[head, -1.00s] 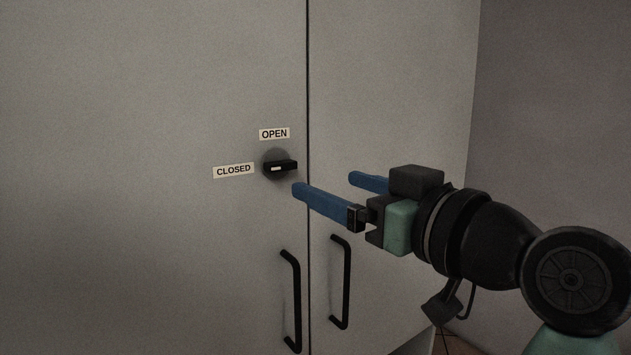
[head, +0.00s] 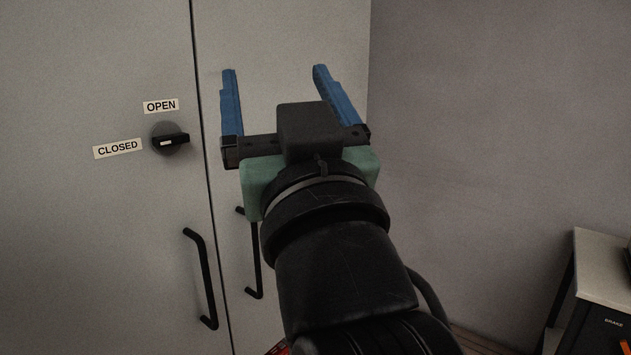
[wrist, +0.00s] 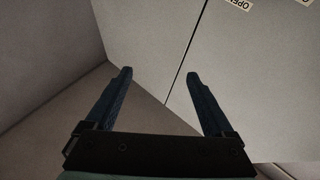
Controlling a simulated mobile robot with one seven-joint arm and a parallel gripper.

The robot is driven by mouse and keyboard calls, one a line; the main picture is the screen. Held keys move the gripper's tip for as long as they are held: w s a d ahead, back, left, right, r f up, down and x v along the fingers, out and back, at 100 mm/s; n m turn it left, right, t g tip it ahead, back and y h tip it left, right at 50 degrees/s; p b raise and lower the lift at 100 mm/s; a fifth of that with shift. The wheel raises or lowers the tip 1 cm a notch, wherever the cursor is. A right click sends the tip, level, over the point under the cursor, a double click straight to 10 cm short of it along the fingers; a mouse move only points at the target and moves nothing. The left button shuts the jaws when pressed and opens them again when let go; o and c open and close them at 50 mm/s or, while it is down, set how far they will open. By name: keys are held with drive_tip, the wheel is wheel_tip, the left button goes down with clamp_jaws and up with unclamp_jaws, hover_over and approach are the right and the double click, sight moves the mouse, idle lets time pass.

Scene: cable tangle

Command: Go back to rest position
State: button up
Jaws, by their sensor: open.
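My gripper (head: 274,72) is open and empty, its two blue fingers spread apart and pointing up in front of the right cabinet door. It also shows in the wrist view (wrist: 157,75), with nothing between the fingers. The black knob (head: 170,139) sits on the left door, to the left of my gripper and apart from it. Its white mark lies about level, with the OPEN label (head: 161,106) above and the CLOSED label (head: 118,149) to its left.
The grey cabinet (head: 75,240) has two doors, both shut. A black handle (head: 204,277) is on the left door; the right door's handle (head: 255,260) is partly behind my arm. A bare wall (head: 480,120) stands at right. A light-topped unit (head: 602,265) is at lower right.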

drive_tip(key=s+d+r+m+t+h+p, duration=0.1)
drive_tip(key=s+d+r+m+t+h, duration=0.15)
drive_tip(key=s, duration=0.25)
drive_tip(key=s+d+r+m+t+h+p, duration=0.1)
drive_tip(key=s+r+m+t+h, duration=0.15)
drive_tip(key=s+r+h, duration=0.2)
wheel_tip(320, 180, up, 13)
drive_tip(key=n+p, duration=0.1)
drive_tip(key=p, duration=1.2)
